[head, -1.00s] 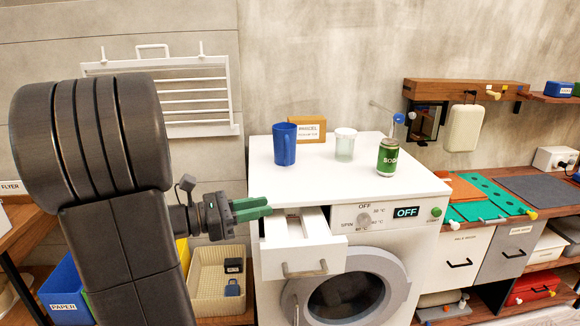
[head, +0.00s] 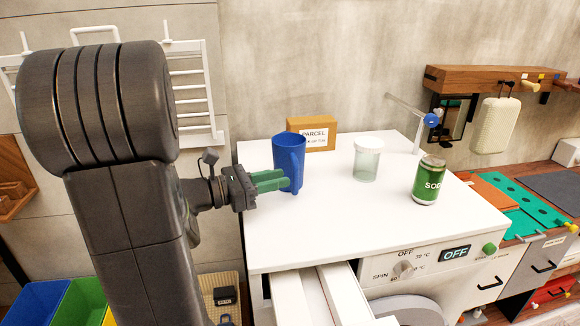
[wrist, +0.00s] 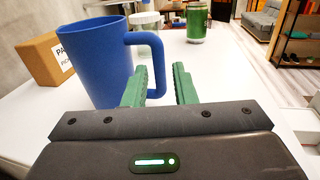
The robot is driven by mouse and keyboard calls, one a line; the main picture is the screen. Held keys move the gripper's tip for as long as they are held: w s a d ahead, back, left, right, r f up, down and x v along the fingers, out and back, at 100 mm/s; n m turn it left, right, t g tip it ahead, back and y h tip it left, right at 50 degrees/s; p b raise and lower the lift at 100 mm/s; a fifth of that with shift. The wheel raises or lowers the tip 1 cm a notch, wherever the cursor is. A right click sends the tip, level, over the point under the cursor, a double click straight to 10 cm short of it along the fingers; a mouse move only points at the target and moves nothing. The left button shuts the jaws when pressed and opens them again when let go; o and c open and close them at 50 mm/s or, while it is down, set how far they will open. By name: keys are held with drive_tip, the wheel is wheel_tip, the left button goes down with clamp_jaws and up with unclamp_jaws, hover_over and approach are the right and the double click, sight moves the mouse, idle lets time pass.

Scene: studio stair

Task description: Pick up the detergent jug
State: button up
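The blue jug (head: 286,163), taken as the detergent jug, stands upright on the white washing machine top, its handle facing my gripper's side. It also shows large in the wrist view (wrist: 98,62), with its handle (wrist: 155,62) on the right. My gripper (head: 286,180) is level with the jug's lower half, its green fingers in front of it in the head view. In the wrist view my gripper (wrist: 162,80) is open, and the handle appears between or just beyond the fingertips. I cannot tell whether they touch it.
A parcel box (head: 312,132) stands behind the jug. A lidded clear jar (head: 367,160) and a green soda can (head: 428,180) stand to its right. The detergent drawer (head: 325,300) is pulled out below the front edge. The top's front middle is clear.

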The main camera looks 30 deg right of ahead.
drive_tip(key=shift+s+d+p, duration=0.2)
drive_tip(key=shift+d+p, duration=0.15)
drive_tip(key=shift+d, duration=1.45)
drive_tip(key=shift+s+d+p, duration=0.15)
drive_tip(key=shift+d+p, duration=0.2)
drive_tip(key=shift+d, duration=1.45)
clamp_jaws()
